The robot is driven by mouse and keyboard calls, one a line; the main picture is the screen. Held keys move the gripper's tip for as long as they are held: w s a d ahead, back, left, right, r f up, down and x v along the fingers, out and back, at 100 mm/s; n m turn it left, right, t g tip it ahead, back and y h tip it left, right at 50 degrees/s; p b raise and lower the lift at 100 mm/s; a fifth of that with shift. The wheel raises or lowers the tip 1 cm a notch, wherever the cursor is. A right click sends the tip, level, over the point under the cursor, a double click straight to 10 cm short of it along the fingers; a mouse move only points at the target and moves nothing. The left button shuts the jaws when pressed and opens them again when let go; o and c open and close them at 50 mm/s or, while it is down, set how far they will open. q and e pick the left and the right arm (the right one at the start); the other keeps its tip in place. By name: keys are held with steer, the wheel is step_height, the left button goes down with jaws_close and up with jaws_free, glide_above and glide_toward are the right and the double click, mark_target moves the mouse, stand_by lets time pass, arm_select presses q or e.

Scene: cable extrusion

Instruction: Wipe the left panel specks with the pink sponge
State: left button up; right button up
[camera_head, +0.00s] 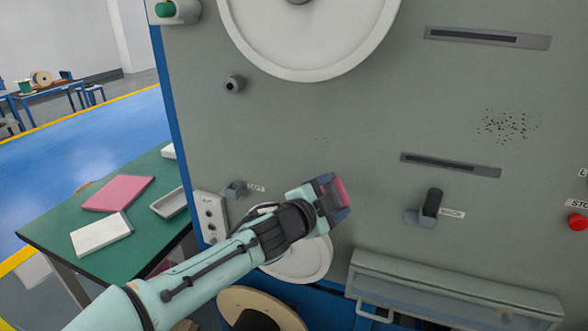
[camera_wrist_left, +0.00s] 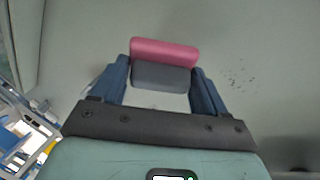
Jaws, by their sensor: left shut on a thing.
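My left gripper (camera_head: 334,195) is in front of the grey machine panel (camera_head: 350,110), shut on the pink sponge (camera_head: 342,191). In the left wrist view the sponge (camera_wrist_left: 165,53) has a pink face and a dark grey block (camera_wrist_left: 162,76) between the fingers. I cannot tell whether its face touches the panel. A darker patch of specks (camera_head: 507,126) lies farther right. Specks (camera_wrist_left: 237,79) show right of the sponge in the left wrist view. My right gripper is out of view.
A green table (camera_head: 60,222) at left holds a pink sheet (camera_head: 118,193), a white block (camera_head: 100,235) and a grey tray (camera_head: 171,203). A small knob (camera_head: 235,84), a latch (camera_head: 427,207), slots (camera_head: 450,165) and a red button (camera_head: 578,222) stick out or sit on the panel.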

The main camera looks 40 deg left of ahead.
arm_select(q)
steer(key=shift+s+a+r+t+b, duration=0.25)
steer(key=shift+a+r+t+b, duration=0.15)
steer(key=shift+r, duration=0.15)
steer(key=s+a+r+m+t+b, duration=0.2)
steer(key=s+a+r+t+b, duration=0.2)
steer(key=s+a+r+b, duration=0.15)
glide_toward(335, 142)
steer(key=shift+h, duration=0.3)
steer(key=shift+w+a+r, duration=0.4)
steer(key=shift+w+a, duration=0.3)
steer(key=shift+a, duration=0.15)
steer(key=shift+w+a+r, duration=0.4)
steer(key=shift+w+a, duration=0.3)
steer(key=shift+a, duration=0.1)
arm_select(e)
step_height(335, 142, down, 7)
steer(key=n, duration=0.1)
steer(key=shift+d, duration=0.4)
arm_select(q)
steer(key=shift+w+a+p, duration=0.3)
steer(key=shift+w, duration=0.65)
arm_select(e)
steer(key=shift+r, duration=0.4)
